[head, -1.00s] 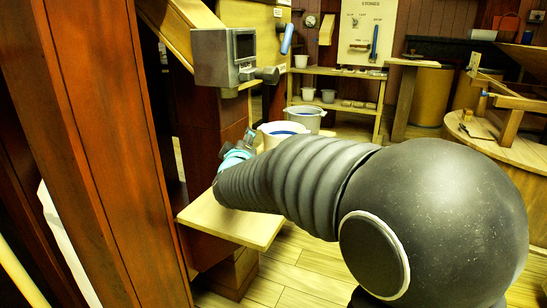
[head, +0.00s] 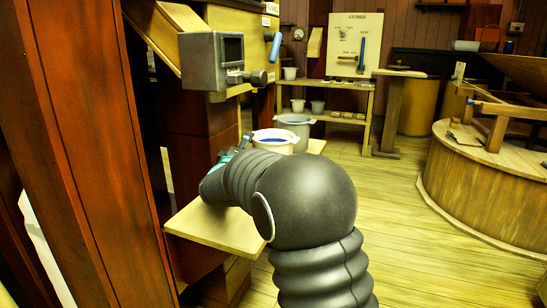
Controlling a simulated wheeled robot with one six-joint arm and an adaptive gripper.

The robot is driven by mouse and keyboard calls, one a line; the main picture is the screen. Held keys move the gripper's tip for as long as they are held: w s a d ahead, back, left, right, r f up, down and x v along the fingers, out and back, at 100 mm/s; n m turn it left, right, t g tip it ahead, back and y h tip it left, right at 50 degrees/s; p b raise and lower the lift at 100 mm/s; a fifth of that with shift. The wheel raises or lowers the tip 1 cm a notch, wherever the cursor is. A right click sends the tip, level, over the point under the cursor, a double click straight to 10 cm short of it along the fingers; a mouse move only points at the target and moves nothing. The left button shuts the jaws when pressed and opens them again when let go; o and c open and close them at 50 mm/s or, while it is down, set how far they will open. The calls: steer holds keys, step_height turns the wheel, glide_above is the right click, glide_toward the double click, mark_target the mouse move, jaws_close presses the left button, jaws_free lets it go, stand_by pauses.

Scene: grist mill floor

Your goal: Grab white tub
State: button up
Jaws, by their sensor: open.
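A white tub (head: 273,145) with a blue inside stands on the wooden shelf (head: 215,228) or on a ledge beyond it; its base is hidden behind my arm. My gripper (head: 241,146), with teal parts showing, is just left of the tub, near its rim. It is open, and I see nothing between its fingers. My arm hides much of the gripper. I cannot tell whether it touches the tub.
A greyer tub (head: 297,126) stands right behind the white tub. A grey box with a screen (head: 212,62) hangs above the gripper. A red-brown post (head: 100,150) stands close on the left. Open plank floor (head: 400,225) lies to the right.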

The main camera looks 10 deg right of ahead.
steer(key=shift+b+x, duration=0.45)
steer(key=shift+x, duration=2.2)
steer(key=shift+d, duration=0.15)
